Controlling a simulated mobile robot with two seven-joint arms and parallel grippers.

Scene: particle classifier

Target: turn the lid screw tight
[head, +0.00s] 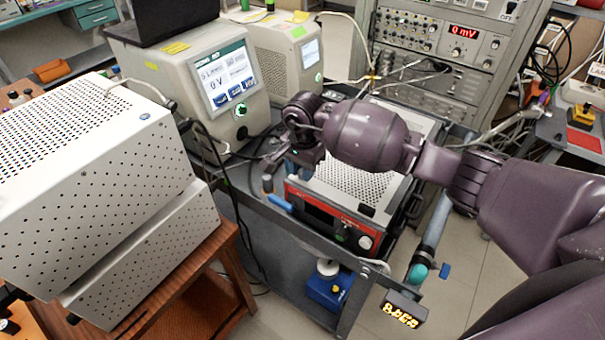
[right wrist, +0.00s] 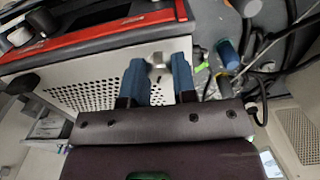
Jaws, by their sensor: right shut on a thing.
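A device with a red front (head: 330,216) and a perforated grey lid (head: 352,183) stands on the cart. In the right wrist view, the lid's side (right wrist: 92,95) faces my gripper. A small metal lid screw (right wrist: 157,60) stands out from that side. My right gripper (right wrist: 159,70) has its two blue fingers on either side of the screw and is shut on it. My left gripper is not in view.
A white perforated box (head: 95,165) stands on a wooden table at the left. Two screen units, the nearer one (head: 190,70), stand behind the cart. Dark cables (head: 262,150) run close to my gripper. A blue-capped part (right wrist: 228,55) sits right of the fingers.

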